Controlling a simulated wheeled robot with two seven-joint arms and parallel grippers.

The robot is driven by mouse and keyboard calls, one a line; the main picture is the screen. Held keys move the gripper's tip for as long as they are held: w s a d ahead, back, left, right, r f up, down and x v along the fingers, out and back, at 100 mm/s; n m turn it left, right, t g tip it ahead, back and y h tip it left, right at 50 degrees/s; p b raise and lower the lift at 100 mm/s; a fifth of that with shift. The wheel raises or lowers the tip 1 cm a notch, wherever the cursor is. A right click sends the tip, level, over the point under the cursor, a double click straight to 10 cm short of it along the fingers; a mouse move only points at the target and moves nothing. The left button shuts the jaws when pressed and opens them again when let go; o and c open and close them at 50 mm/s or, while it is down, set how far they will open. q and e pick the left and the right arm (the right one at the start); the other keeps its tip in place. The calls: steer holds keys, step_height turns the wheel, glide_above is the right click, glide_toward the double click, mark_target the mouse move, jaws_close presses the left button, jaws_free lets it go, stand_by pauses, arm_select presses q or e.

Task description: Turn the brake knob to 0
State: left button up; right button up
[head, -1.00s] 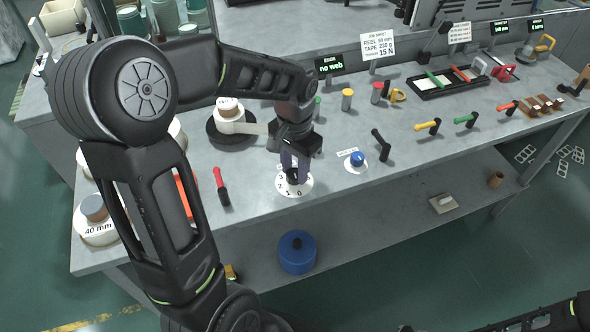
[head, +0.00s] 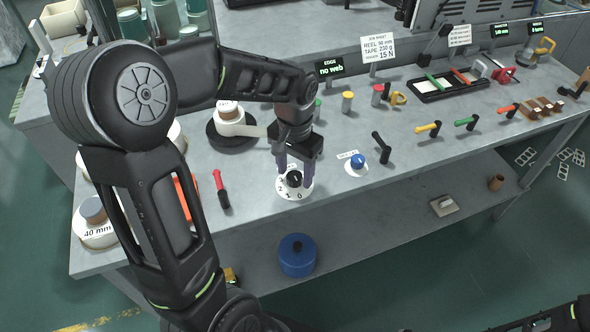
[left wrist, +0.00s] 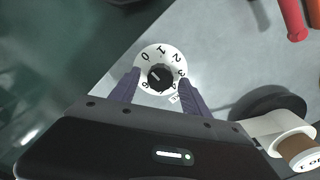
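The brake knob (head: 294,179) is a black round knob on a white dial (head: 308,190) with printed numbers, near the front edge of the bench. In the left wrist view the knob (left wrist: 160,77) sits mid-dial, with 0, 1, 2 and 3 around its upper side. A pale pointer mark shows on the knob; I cannot tell exactly which number it faces. My left gripper (head: 295,175) is open above the dial, with one finger on each side of the knob and gaps between. My right gripper is out of view.
A blue knob (head: 358,160) on its own white dial stands to the right. A red-handled lever (head: 220,187) is to the left, and a black lever (head: 381,146) is farther right. A tape reel (head: 230,122) lies behind. A blue canister (head: 297,255) is on the lower shelf.

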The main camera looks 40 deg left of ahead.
mark_target(295, 175)
arm_select(q)
step_height(295, 175, up, 8)
steer(key=shift+f, duration=0.1)
stand_by(0.6)
stand_by(0.4)
